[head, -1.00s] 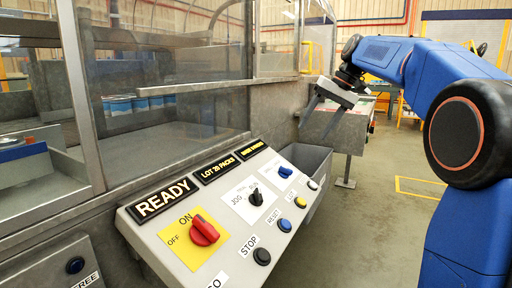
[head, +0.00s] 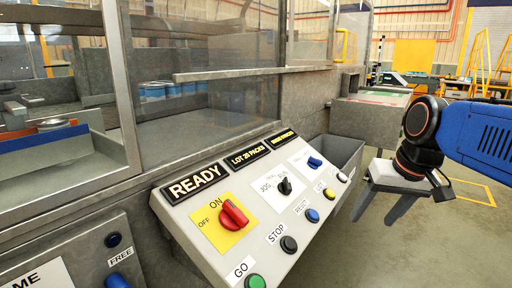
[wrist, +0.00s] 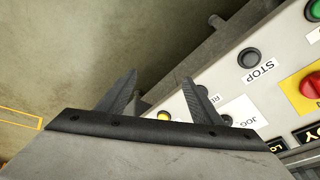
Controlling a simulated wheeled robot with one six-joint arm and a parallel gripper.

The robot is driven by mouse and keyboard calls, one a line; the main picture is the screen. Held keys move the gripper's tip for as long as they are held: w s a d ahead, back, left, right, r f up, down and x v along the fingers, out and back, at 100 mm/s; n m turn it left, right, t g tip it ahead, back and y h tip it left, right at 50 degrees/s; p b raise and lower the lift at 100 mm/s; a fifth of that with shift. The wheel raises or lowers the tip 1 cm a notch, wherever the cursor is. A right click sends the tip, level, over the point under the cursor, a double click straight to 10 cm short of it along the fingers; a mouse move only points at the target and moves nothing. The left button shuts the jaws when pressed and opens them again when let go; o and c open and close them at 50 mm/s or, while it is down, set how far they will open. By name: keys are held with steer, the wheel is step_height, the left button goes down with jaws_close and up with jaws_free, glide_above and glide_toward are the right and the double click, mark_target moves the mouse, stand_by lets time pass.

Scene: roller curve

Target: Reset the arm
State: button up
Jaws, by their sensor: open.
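My gripper (head: 382,207) is at the right of the head view, beside the right end of the control panel (head: 187,248). Its two grey fingers are spread apart, point down, and hold nothing. In the wrist view my gripper (wrist: 160,88) also shows open, with floor behind one finger and the panel's edge behind the other. My blue arm reaches in from the right edge of the head view.
The panel carries a red switch (head: 233,214), a green GO button (head: 255,282), a dark STOP button (head: 289,244) and a blue RESET button (head: 312,215). A grey bin (head: 345,152) stands behind its right end. Floor is clear at lower right.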

steer(key=s+d+f+t+h, duration=0.1)
steer(key=s+f, duration=1)
steer(key=f, duration=0.2)
steer(key=shift+s+d+n, duration=0.2)
steer(key=shift+s+n, duration=0.2)
stand_by(0.9)
